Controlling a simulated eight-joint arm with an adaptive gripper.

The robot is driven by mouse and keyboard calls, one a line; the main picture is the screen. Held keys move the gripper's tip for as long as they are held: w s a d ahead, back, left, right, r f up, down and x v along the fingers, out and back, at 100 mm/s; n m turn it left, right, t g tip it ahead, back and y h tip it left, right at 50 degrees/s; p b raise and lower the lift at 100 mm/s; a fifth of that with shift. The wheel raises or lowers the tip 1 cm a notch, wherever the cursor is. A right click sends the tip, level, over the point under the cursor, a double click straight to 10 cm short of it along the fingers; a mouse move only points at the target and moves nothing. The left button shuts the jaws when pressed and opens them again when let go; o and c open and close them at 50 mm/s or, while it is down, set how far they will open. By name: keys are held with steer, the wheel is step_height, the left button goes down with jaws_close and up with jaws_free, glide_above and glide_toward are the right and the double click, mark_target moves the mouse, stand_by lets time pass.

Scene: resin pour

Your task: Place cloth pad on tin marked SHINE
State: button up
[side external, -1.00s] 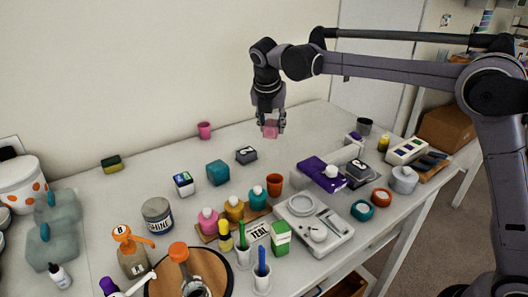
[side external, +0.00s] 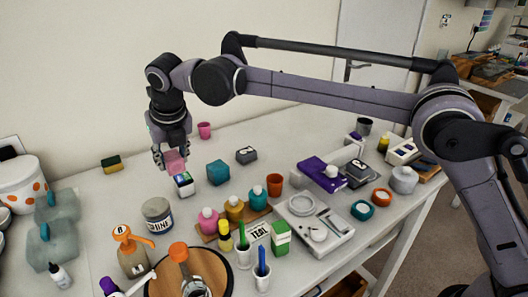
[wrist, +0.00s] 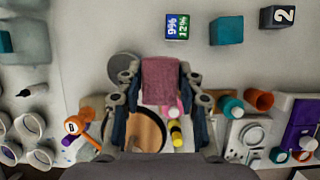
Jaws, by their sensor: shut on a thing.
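My gripper (side external: 173,160) is shut on a pink cloth pad (side external: 175,162) and holds it up in the air, in the side view just behind and above the small white box with a blue and green label. In the wrist view the pad (wrist: 161,80) sits between the fingers of my gripper (wrist: 160,84). The tin marked SHINE (side external: 158,214) is a grey jar with a dark label, standing on the table to the lower left of the pad. In the wrist view the tin (wrist: 122,66) shows as a grey round top left of the pad, partly covered by a finger.
The labelled box (side external: 184,186) and a teal cube (side external: 218,173) stand near the gripper. A pump bottle (side external: 132,258) and a round wooden board (side external: 212,268) lie in front of the tin. Bottles on a wooden tray (side external: 248,219) stand to its right.

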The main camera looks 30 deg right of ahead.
glide_above(154, 203)
steer(key=s, duration=0.2)
steer(key=f, duration=0.4)
steer(key=shift+w+f, duration=0.1)
steer(key=shift+w, duration=0.1)
steer(key=shift+f, duration=1.95)
steer(key=shift+f, duration=0.1)
steer(key=o, duration=1)
steer(key=shift+o, duration=0.2)
